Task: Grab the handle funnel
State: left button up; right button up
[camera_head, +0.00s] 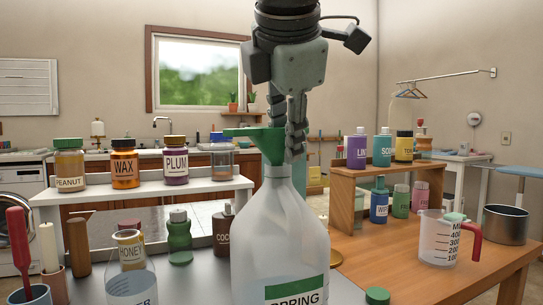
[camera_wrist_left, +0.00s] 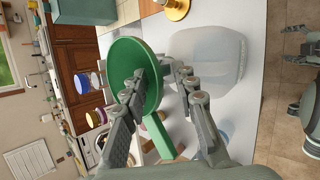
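The green funnel (camera_head: 270,143) sits at the mouth of the large clear spring-water bottle (camera_head: 280,225), its handle pointing left. In the left wrist view the funnel (camera_wrist_left: 128,62) shows as a wide green disc with its handle (camera_wrist_left: 158,136) toward the bottom, beside the translucent bottle (camera_wrist_left: 207,58). My left gripper (camera_head: 296,125) points down at the right of the funnel. In the wrist view its fingers (camera_wrist_left: 160,88) are apart; one overlaps the funnel and the other is right of its rim. Contact cannot be told. A grey part, seemingly my right gripper (camera_wrist_left: 300,43), shows at the right edge.
A white shelf (camera_head: 140,190) with jars stands left, and a wooden shelf (camera_head: 345,190) with bottles stands right. A measuring jug (camera_head: 440,238) and dark pot (camera_head: 505,224) are on the wooden table (camera_head: 400,275).

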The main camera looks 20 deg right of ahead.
pick_arm(q)
jog(key=shift+w+d+f, duration=0.1)
grip_shut()
dwell(0.5)
